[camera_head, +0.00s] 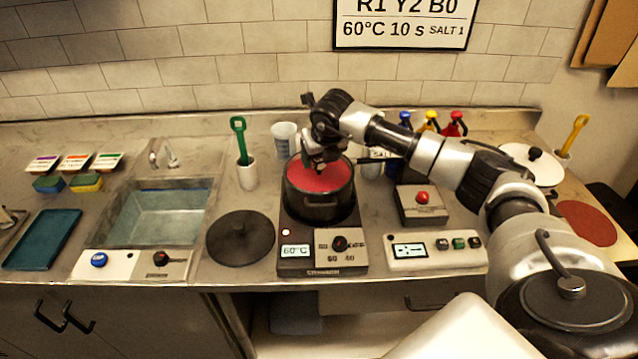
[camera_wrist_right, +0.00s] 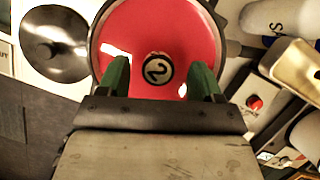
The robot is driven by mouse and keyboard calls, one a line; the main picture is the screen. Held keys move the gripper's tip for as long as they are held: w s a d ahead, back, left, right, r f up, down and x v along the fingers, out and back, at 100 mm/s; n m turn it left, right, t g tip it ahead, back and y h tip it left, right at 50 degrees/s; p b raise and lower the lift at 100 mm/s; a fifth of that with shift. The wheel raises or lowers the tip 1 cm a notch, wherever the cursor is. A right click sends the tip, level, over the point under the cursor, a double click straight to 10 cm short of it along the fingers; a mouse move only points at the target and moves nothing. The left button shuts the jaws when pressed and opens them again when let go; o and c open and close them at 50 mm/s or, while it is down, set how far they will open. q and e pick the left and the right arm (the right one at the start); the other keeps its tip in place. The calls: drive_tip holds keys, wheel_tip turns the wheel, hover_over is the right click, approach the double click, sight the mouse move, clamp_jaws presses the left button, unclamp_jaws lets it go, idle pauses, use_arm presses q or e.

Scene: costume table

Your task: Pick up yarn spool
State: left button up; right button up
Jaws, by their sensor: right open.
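A pot (camera_head: 308,208) filled with red liquid stands on the hot plate. My right gripper (camera_head: 322,166) is above the pot, pointing down. In the right wrist view, the two green fingers of the gripper (camera_wrist_right: 161,75) are apart. Between and beyond them, a small round dark-rimmed disc marked "2" (camera_wrist_right: 157,68) shows in the red liquid (camera_wrist_right: 130,35). It looks like the end of the yarn spool, but its sides are hidden. I see nothing held between the fingers. My left gripper is not in view.
The hot plate (camera_head: 322,264) reads 60°C. A dark lid (camera_head: 240,238) lies to its left, beside the sink (camera_head: 158,215). A white cup (camera_head: 285,138) and a holder with a green tool (camera_head: 246,172) stand behind. A box with a red button (camera_head: 422,205) stands at right.

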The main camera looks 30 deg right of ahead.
sight(319, 179)
drive_tip(key=shift+p+x, duration=0.45)
drive_tip(key=shift+x, duration=1.4)
drive_tip(key=shift+a+r, duration=0.1)
clamp_jaws()
